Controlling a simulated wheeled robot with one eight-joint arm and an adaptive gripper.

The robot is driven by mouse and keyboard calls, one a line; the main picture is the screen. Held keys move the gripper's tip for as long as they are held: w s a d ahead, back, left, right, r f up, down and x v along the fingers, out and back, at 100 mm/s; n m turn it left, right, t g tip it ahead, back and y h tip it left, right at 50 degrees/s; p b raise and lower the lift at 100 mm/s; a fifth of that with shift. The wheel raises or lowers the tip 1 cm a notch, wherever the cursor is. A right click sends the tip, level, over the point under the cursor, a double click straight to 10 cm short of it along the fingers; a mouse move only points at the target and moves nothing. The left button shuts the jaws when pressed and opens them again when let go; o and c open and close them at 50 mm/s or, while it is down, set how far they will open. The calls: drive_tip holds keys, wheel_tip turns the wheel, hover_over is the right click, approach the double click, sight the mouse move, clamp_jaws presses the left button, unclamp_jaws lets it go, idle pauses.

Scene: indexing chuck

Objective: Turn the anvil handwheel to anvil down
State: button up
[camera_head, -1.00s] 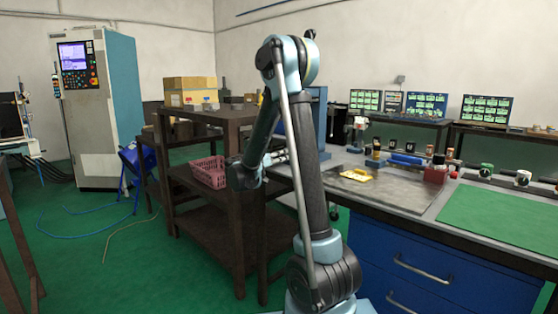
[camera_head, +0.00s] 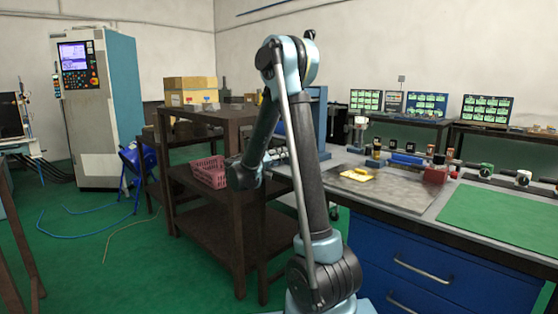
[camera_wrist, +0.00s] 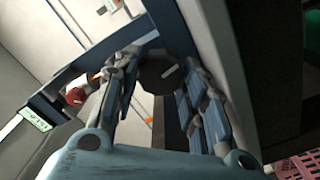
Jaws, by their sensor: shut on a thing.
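In the wrist view a dark round knob-like wheel (camera_wrist: 163,74) with a short white mark on its face sits between my fingers. I take it for the anvil handwheel. My gripper (camera_wrist: 160,85) is shut on it, with one jointed finger on each side. The blue press frame (camera_wrist: 90,62) runs beside it. A red ball knob (camera_wrist: 75,97) lies to the left of the fingers. In the head view the blue press frame (camera_head: 322,110) stands behind my arm, and the handwheel is hidden there.
A brown shelf stand (camera_head: 215,118) with a pink basket (camera_head: 210,172) is left of my arm. A workbench (camera_head: 400,217) with blue drawers is at the right, holding a yellow item (camera_head: 356,174).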

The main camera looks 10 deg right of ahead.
drive_tip(key=shift+w, duration=0.1)
drive_tip(key=o, duration=1)
drive_tip(key=shift+a, duration=0.1)
drive_tip(key=shift+o, duration=0.3)
